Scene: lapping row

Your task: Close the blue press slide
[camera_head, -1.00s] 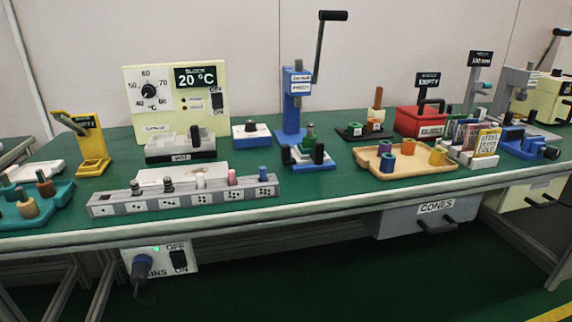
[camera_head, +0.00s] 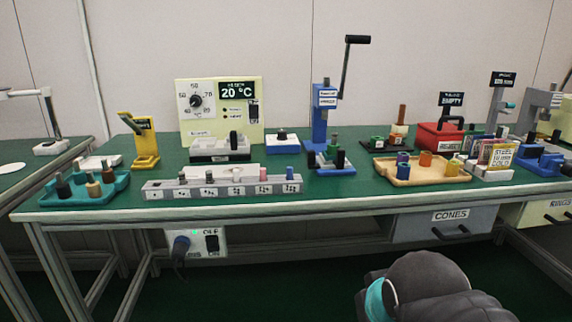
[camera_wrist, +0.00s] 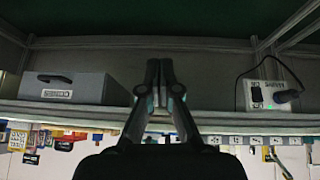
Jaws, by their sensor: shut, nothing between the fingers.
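The blue press (camera_head: 321,112) stands at the back middle of the green bench in the head view, its black-handled lever raised to the upper right. Its slide (camera_head: 331,161), a blue and white base with black knobs and a green piece, sits at the front of the press. I cannot tell how far out the slide is. My gripper (camera_wrist: 158,64) shows in the wrist view, with its two fingers together and nothing between them. It is apart from the press; the wrist view looks towards the bench underside, upside down. In the head view only my dark arm shows, at the bottom right.
A grey block rack (camera_head: 222,188) lies along the bench front, left of the slide. A wooden tray (camera_head: 416,179) with coloured cylinders is to the right. The cones drawer (camera_head: 445,224) hangs under the bench. The floor before the bench looks clear.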

